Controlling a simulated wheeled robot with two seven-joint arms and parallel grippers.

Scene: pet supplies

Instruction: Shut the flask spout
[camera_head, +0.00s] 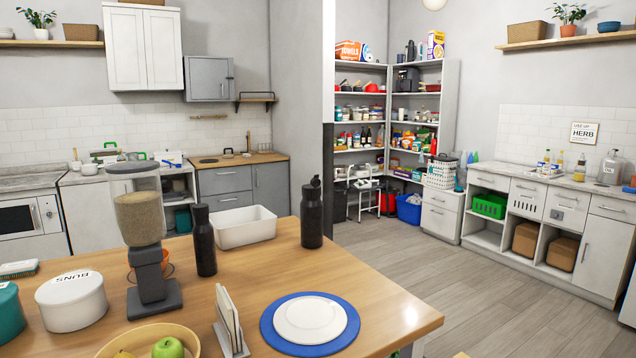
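A black flask (312,214) stands upright on the wooden table, right of the white tub. A small part (315,181) sticks up from its lid; it looks like a raised spout, but it is small in view. A second black bottle (204,242) stands upright left of the tub, with a plain-looking narrower top. Neither of my grippers shows in the head view.
The wooden table (395,300) also holds a white tub (245,230), a dispenser with a clear hopper (140,205), a white plate on a blue mat (268,325), a napkin holder (230,325), a fruit bowl (190,338) and a "BUNS" tin (72,305). Bare tabletop surrounds the flask's front and right.

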